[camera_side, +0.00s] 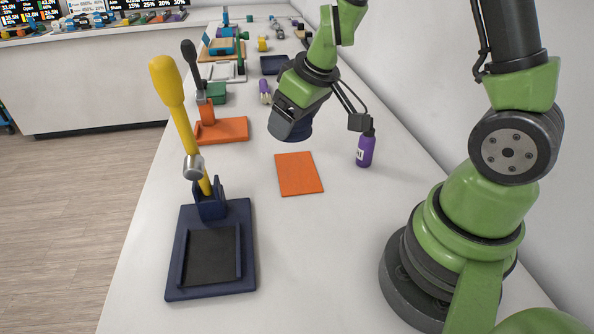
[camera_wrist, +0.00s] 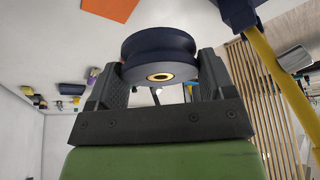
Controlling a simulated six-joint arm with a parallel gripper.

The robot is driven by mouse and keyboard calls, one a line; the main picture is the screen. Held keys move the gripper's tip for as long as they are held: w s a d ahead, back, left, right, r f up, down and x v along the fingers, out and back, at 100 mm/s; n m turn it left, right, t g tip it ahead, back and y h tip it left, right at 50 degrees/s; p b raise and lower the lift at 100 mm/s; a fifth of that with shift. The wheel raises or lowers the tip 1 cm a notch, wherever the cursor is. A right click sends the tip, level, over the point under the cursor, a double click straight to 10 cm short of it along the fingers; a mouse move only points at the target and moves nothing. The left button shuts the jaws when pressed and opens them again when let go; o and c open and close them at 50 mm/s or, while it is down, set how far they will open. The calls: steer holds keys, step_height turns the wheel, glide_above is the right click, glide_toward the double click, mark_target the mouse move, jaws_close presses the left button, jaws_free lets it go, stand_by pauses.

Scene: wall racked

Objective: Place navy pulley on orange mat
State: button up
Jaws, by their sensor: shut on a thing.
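The navy pulley (camera_wrist: 160,52) shows large in the wrist view, a grooved wheel with a brass-coloured bore. My gripper (camera_wrist: 158,88) is shut on it, one finger on each side. In the side view the pulley (camera_side: 301,128) is a dark shape, partly hidden by my gripper (camera_side: 291,122), and it is held above the table. The orange mat (camera_side: 299,174) lies flat on the white table, below and slightly right of the gripper. Its bare top is in plain view. A part of the mat (camera_wrist: 110,9) also shows at the top of the wrist view.
A purple bottle (camera_side: 365,149) stands right of the mat. A navy press with a yellow lever (camera_side: 168,85) stands at the front left. An orange-based press (camera_side: 222,131) is behind it. More items line the table's far end. The table in front of the mat is clear.

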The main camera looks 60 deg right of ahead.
steer(key=d+f+m+h, duration=0.1)
steer(key=d+f+m, duration=0.1)
steer(key=d, duration=0.2)
steer(key=m+h, duration=0.2)
steer(key=m, duration=0.3)
glide_above(295, 168)
steer(key=s+a, duration=0.1)
steer(key=s, duration=0.1)
steer(key=shift+g, duration=0.4)
steer(key=f, duration=0.7)
steer(key=shift+w+f, duration=0.15)
steer(key=shift+w, duration=0.1)
steer(key=shift+w+f, duration=0.1)
steer(key=shift+f, duration=2.55)
steer(key=shift+f, duration=0.1)
steer(key=o, duration=1.2)
steer(key=shift+f, duration=0.1)
